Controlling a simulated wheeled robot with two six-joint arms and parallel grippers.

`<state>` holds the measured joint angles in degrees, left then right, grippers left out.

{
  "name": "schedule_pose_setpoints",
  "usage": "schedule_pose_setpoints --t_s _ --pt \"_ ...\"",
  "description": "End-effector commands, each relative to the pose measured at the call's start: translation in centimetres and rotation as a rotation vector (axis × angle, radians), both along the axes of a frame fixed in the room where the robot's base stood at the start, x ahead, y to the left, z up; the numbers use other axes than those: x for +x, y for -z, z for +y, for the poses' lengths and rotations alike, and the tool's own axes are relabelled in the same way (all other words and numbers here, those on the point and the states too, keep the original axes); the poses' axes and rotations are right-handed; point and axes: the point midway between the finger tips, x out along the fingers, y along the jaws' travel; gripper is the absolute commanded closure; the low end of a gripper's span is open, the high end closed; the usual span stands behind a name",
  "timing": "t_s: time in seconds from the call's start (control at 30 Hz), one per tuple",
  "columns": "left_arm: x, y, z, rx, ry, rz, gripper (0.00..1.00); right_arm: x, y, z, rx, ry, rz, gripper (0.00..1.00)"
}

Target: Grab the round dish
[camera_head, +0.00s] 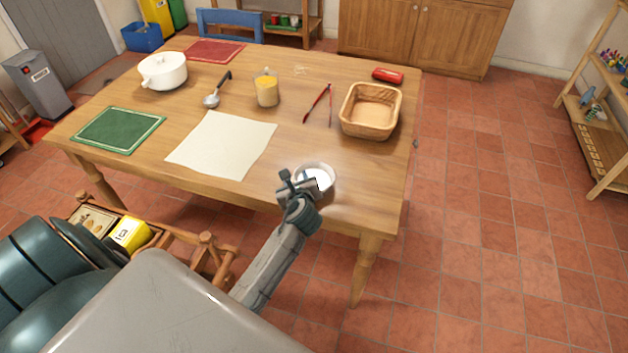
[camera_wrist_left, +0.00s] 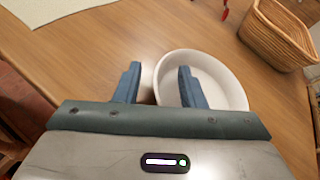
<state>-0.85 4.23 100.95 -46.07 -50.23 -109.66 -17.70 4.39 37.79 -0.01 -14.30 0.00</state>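The round white dish (camera_head: 325,177) stands on the wooden table (camera_head: 250,188) near its front right corner. My left gripper (camera_head: 299,178) is at the dish's left side. In the left wrist view my left gripper (camera_wrist_left: 159,69) is open, and the dish (camera_wrist_left: 224,76) lies ahead and to the right. The right finger overlaps the dish's inside, and the left finger is outside its left rim, so the near-left wall appears between them. I cannot tell whether either finger touches it. My right gripper is not in view.
A wicker basket (camera_head: 371,111) stands behind the dish, with red-handled tongs (camera_head: 319,103) beside it. A cream mat (camera_head: 222,144) lies to the left. The table around the dish is clear.

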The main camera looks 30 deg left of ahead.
Motion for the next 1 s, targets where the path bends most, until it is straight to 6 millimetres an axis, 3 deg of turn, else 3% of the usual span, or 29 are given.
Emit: schedule_pose_setpoints --t_s 0.17,0.3,0.37,0.77,1.0 --pt "0.0 0.0 0.0 -0.001 0.000 -0.001 0.64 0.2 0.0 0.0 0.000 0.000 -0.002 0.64" --pt "0.0 0.0 0.0 0.000 0.000 0.000 0.91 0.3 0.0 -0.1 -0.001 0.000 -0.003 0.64" --pt "0.0 0.0 0.0 -0.001 0.000 0.001 1.00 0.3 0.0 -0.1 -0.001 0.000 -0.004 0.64" --pt "-0.1 0.0 0.0 -0.001 0.000 0.002 1.00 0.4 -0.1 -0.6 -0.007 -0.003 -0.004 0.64" --pt "0.0 -1.9 0.0 -0.001 0.000 -0.002 1.00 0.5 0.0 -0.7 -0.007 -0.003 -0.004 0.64"
